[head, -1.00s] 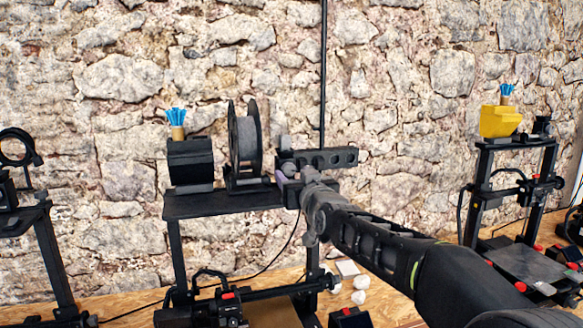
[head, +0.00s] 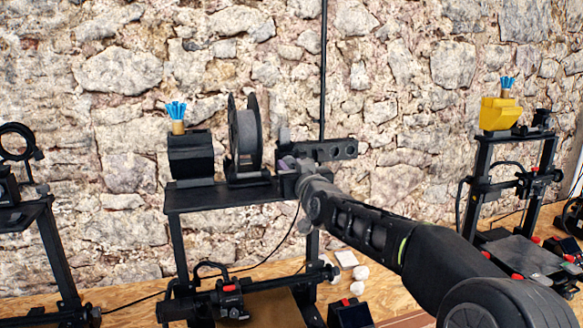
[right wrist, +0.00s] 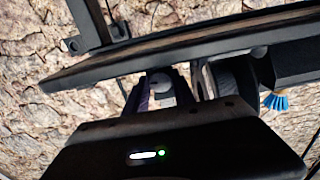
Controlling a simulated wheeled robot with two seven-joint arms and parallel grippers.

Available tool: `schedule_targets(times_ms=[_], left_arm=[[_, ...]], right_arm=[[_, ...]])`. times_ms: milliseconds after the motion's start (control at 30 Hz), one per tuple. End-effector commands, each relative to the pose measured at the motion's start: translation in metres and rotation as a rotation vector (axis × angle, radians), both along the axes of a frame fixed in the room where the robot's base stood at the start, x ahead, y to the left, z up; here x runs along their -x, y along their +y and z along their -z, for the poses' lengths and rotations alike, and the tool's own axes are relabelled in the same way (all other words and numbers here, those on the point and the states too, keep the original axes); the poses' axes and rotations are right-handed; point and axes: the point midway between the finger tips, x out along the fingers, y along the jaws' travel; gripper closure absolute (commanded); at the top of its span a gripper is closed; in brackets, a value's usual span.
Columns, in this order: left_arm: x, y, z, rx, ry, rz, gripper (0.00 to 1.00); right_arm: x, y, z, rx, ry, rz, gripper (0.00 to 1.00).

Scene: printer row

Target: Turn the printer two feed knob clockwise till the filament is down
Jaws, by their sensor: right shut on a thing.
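The middle printer (head: 172,250) has a dark filament spool (head: 243,140) upright on its top shelf. My right gripper (head: 287,166) is at the right end of that shelf, beside the spool. In the right wrist view my right gripper (right wrist: 172,90) has its fingers closed around a small pale grey round part, which looks like the feed knob (right wrist: 162,86). The gripper hides the knob in the head view. I cannot make out the filament strand or how far down it is. My left gripper is not in view.
A black box (head: 190,158) with a blue-tufted brown holder (head: 177,119) stands left of the spool. Another printer (head: 480,180) with a yellow bin (head: 499,115) is at the right. A stone wall is close behind. Small white pieces (head: 360,272) lie on the wooden bench.

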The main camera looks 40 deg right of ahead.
Motion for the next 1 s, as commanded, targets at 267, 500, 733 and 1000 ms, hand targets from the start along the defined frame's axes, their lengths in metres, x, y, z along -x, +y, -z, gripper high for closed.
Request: schedule_targets(times_ms=[267, 500, 733, 1000], left_arm=[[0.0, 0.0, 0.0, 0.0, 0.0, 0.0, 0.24], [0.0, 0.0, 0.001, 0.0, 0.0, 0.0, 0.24], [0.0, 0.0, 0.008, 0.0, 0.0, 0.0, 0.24], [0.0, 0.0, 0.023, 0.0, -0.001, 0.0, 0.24]], right_arm=[[0.0, 0.0, 0.0, 0.0, 0.0, 0.0, 1.0], [0.0, 0.0, 0.0, -0.008, -0.003, 0.0, 1.0], [0.0, 0.001, 0.001, -0.064, -0.024, -0.001, 1.0], [0.0, 0.001, 0.002, -0.221, -0.079, -0.002, 1.0]])
